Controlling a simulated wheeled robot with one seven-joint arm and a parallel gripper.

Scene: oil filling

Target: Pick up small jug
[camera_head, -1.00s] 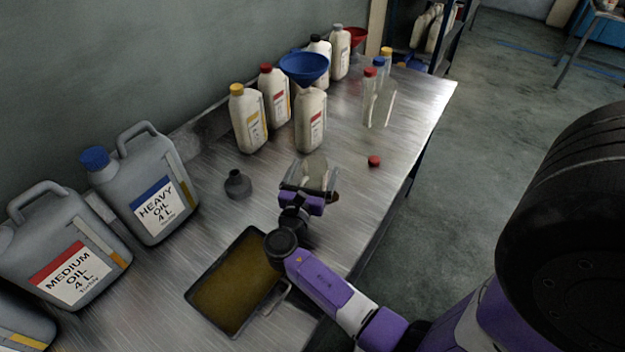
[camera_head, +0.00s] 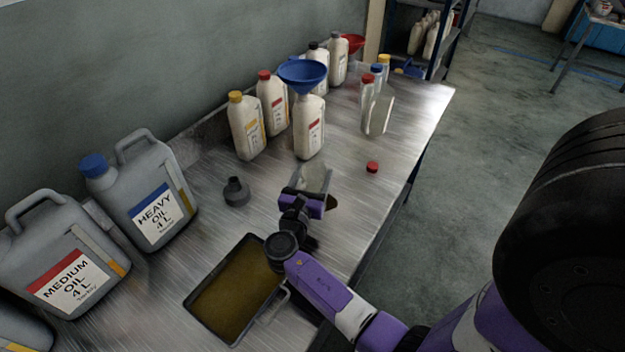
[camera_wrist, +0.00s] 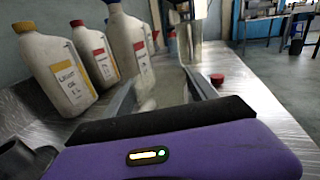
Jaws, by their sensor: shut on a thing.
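The small jug (camera_head: 314,177) looks like a pale, see-through vessel between my fingers, above the metal bench. My gripper (camera_head: 311,187) is shut on it, and its fingers and purple body hide much of it. In the wrist view, a pale part of the jug (camera_wrist: 163,92) shows between the two grey fingers, behind my purple gripper body. Whether its base touches the bench cannot be told.
A dark grey spouted piece (camera_head: 236,191) stands left of my gripper, with an oil-filled tray (camera_head: 191,302) nearer. Large oil cans (camera_head: 150,190) line the left. White bottles (camera_head: 309,130), one under a blue funnel (camera_head: 302,74), stand behind. A red cap (camera_head: 372,167) lies right.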

